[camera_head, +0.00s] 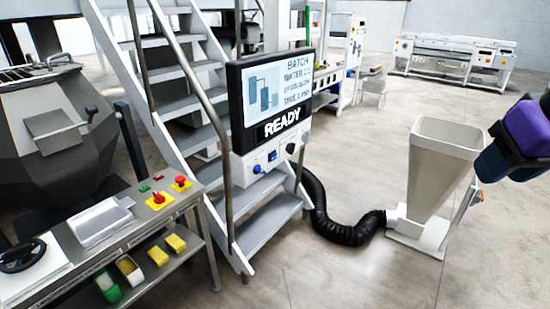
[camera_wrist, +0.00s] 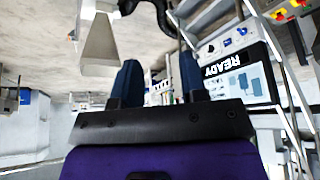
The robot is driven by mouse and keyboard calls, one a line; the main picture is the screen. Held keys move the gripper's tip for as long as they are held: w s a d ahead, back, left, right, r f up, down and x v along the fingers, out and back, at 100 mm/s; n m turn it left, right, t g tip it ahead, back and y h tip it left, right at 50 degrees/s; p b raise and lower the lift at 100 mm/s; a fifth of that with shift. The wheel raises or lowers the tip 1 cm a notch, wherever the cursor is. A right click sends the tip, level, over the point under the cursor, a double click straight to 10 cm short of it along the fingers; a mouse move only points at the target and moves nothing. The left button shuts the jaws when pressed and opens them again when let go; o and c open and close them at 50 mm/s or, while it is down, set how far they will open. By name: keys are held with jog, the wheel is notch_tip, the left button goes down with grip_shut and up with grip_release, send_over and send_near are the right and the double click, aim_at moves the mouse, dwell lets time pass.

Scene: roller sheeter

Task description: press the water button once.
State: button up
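The control panel has a dark-framed screen (camera_head: 272,95) reading READY, with the word WATER among its blurred text. Below it a white strip (camera_head: 268,160) carries a blue knob-like control (camera_head: 260,168), a small blue button (camera_head: 272,155) and a black knob (camera_head: 291,148). I cannot read a label that marks the water button. The panel also shows upside down in the wrist view (camera_wrist: 236,75), at the upper right. My gripper (camera_wrist: 159,64) has two dark blue fingers apart, with nothing between them. In the head view it is at the right edge, well away from the panel.
Metal stairs (camera_head: 185,75) with handrails stand around the panel. A black hose (camera_head: 335,225) runs along the floor to a beige hopper (camera_head: 440,165), between the panel and my gripper. A bench (camera_head: 130,240) with red buttons stands at lower left. Floor in front is clear.

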grip_shut()
dwell(1.7)
